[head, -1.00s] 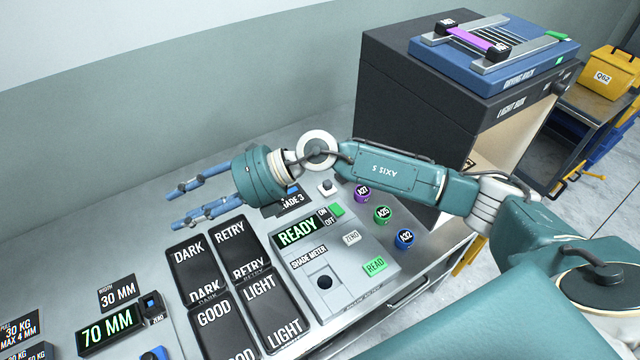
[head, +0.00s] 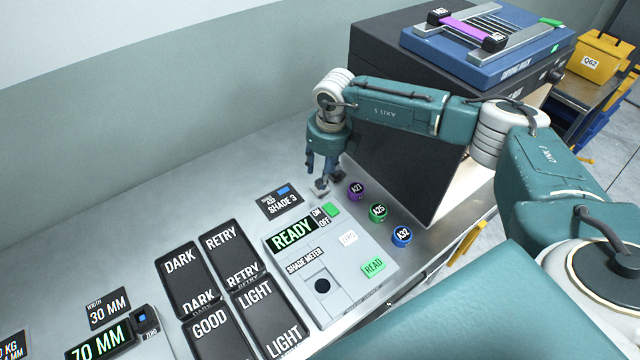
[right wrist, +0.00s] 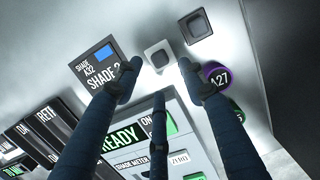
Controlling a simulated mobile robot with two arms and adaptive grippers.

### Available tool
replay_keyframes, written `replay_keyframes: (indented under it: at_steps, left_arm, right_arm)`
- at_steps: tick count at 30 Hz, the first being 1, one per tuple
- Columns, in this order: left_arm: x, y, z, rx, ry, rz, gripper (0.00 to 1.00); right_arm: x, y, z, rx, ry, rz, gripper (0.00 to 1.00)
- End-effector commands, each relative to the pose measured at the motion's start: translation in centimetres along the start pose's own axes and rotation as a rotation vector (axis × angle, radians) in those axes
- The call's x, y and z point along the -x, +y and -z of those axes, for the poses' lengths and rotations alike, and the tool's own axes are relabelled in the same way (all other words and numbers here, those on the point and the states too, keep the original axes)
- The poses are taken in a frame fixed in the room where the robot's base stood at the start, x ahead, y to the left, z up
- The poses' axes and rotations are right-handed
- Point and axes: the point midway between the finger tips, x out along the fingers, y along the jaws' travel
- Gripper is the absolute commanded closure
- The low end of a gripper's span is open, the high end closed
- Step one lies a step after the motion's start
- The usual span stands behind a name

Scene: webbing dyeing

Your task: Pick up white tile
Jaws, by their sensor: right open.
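The white tile (right wrist: 159,56), a small white square with a dark grey raised centre, lies on the steel bench behind the shade meter. In the right wrist view it sits between and just beyond my fingertips. In the head view the white tile (head: 319,191) is partly hidden by my right gripper (head: 322,178), which points down right over it. The right gripper (right wrist: 160,70) is open and empty, its fingers spread to either side of the tile. I cannot tell the exact height of the fingertips above the bench. My left gripper is not in view.
A dark tile (right wrist: 195,25) lies beyond the white one. The purple A27 (head: 356,190), green A25 (head: 378,212) and blue A32 (head: 401,237) pieces stand to the right. The shade meter (head: 330,268), shade card (head: 283,200) and black light box (head: 400,150) are close by.

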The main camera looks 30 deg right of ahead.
Motion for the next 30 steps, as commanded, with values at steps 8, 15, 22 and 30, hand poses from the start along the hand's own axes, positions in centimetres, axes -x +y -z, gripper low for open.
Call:
replay_keyframes:
  at_steps: [8,15,22,30]
  left_arm:
    - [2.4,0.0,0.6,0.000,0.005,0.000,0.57]
    - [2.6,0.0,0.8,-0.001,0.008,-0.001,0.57]
    - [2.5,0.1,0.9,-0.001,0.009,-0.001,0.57]
    - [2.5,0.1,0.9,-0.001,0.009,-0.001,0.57]
  right_arm:
    - [-3.4,-0.4,-0.6,0.000,0.004,0.000,0.59]
    - [-5.0,-0.4,-0.7,0.001,0.000,0.000,0.59]
    - [-5.0,-0.4,-0.7,0.001,0.000,-0.001,0.77]
    - [-5.0,-0.4,-0.7,0.001,0.000,-0.001,1.00]
